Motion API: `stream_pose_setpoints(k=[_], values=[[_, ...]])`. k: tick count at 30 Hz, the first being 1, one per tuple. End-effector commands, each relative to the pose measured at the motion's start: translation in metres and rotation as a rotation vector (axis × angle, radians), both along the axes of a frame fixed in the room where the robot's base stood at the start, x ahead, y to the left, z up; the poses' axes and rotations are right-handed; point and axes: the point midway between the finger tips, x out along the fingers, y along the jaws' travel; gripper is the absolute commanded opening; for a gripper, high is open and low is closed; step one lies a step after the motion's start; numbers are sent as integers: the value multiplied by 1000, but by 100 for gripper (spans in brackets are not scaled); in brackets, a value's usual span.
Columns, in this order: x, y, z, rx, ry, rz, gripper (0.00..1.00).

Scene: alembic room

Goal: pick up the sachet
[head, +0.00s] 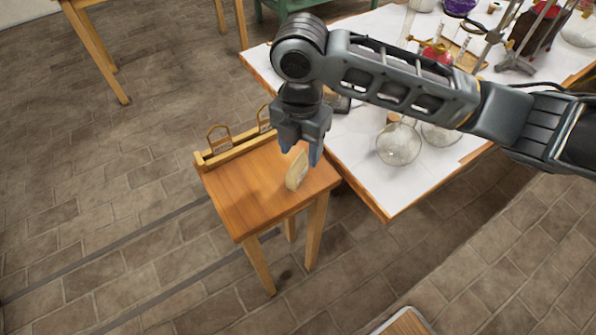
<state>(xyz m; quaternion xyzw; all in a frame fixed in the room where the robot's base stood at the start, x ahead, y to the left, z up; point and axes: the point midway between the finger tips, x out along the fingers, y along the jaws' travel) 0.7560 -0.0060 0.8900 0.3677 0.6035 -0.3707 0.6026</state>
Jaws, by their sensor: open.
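The sachet (297,171) is a small pale tan packet on the small wooden side table (243,202). It appears to stand on edge near the table's right side. My gripper (301,151) points down right above it, its fingers open. The fingertips are at about the sachet's upper part in the picture. I cannot tell whether they are around it or still above and behind it, and no contact shows.
A low wooden rack (233,150) with metal loops lines the side table's back edge. To the right, a larger white-topped table (357,169) carries glass flasks (399,144) and stands, close beside my arm. Open stone floor lies left and in front.

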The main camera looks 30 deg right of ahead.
Motion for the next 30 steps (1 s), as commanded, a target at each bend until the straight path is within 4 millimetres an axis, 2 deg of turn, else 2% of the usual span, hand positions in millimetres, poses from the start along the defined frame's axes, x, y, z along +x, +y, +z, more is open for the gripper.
stream_pose_setpoints(k=[15, 24, 30], values=[[-2, 8, -61, 2, 0, -2, 55], [-1, 8, -67, 3, -4, -1, 55], [-1, 8, -67, 3, -4, -1, 37]])
